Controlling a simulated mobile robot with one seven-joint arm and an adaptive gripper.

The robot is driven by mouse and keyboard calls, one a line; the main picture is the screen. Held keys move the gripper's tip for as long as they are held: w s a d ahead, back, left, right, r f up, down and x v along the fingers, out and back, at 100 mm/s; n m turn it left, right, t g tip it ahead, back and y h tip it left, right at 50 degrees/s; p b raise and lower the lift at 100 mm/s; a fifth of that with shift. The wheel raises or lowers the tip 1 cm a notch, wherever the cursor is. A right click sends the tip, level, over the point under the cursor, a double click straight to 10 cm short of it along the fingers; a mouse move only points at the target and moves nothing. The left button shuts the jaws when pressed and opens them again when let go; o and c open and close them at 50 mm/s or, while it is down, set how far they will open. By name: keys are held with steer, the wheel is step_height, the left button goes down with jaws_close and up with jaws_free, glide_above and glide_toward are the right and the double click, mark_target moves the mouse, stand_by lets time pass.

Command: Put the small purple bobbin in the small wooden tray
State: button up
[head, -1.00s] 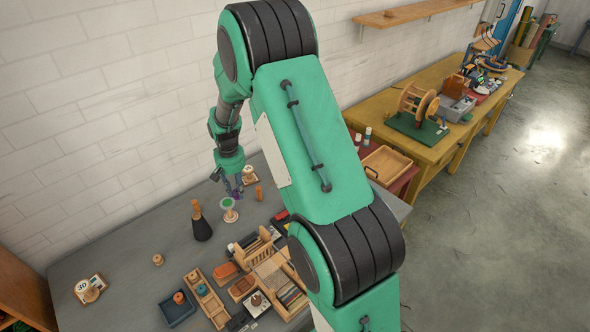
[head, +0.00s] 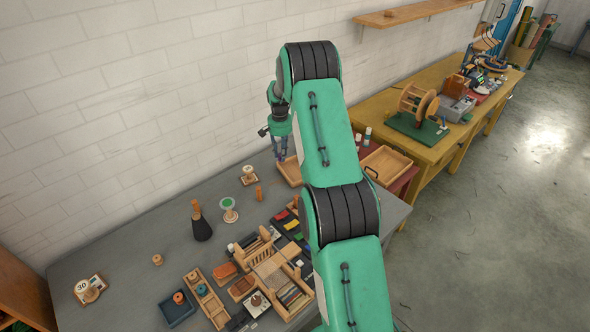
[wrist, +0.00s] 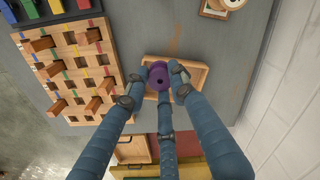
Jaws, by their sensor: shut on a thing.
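The small purple bobbin (wrist: 158,76) is pinched between the fingertips of my gripper (wrist: 160,82) in the wrist view. In the head view my gripper (head: 281,154) is at the back of the grey table, with the bobbin barely visible. The small wooden tray (wrist: 205,76) lies beneath the bobbin in the wrist view, and the bobbin overlaps its left half. My fingers hide part of the tray. In the head view the tray (head: 286,172) sits on the table below my gripper. The bobbin appears held above the tray; the exact height cannot be told.
A wooden peg board (wrist: 75,75) stands left of the tray in the wrist view. A spool with a green top (head: 229,213) and a dark cone (head: 200,226) stand on the table. A larger wooden tray (head: 386,165) lies beyond. The white wall is close behind.

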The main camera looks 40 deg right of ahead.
steer(key=d+f+m, duration=0.1)
steer(key=d+f, duration=0.1)
steer(key=d, duration=0.6)
glide_above(294, 179)
steer(key=f, duration=0.4)
steer(key=shift+d, duration=0.2)
steer(key=shift+f, duration=0.1)
steer(key=shift+f, duration=3.05)
steer(key=shift+f, duration=0.15)
steer(key=shift+f, duration=1.75)
steer(key=shift+f+b, duration=0.15)
steer(key=shift+b, duration=0.2)
